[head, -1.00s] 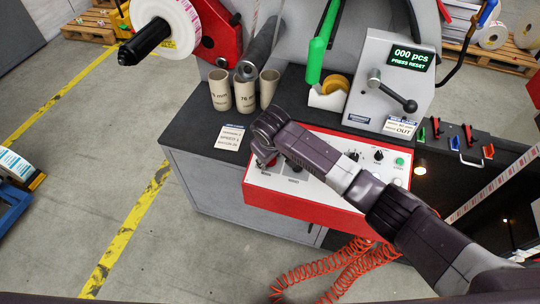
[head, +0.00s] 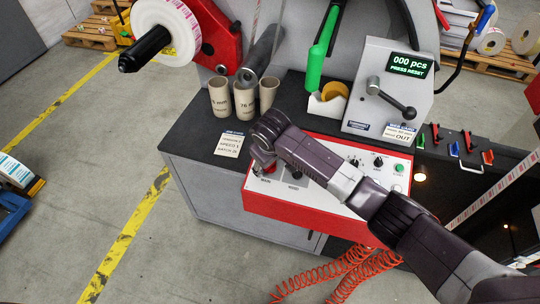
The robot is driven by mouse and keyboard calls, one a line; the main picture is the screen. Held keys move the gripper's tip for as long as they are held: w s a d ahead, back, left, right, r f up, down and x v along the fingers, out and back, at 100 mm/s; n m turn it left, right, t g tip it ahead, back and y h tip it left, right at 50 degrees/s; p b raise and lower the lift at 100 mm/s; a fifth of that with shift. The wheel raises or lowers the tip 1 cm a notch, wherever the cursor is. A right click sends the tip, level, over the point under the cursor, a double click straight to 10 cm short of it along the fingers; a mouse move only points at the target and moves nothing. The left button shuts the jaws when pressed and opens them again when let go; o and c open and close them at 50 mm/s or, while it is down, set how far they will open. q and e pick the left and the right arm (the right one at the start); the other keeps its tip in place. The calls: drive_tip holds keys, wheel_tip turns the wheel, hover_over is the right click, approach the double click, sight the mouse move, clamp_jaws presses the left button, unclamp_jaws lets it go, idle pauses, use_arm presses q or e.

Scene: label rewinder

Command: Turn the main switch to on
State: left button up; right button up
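The red main switch (head: 269,169) is at the left end of the white-topped control panel (head: 322,200), above the label "MAIN". It is mostly hidden behind my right gripper (head: 262,163), so its setting cannot be read. My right arm comes in from the lower right across the panel. The gripper's fingers point down at the switch. Whether they touch it, and how far they are apart, cannot be made out. My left gripper is not in view.
A black knob (head: 295,175) sits right of the main switch, partly under my arm. Another black knob (head: 378,161) and a green button (head: 398,168) are further right. A crank handle (head: 395,103) is at the back right.

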drive_tip(key=v, duration=1)
drive_tip(key=shift+r, duration=0.25)
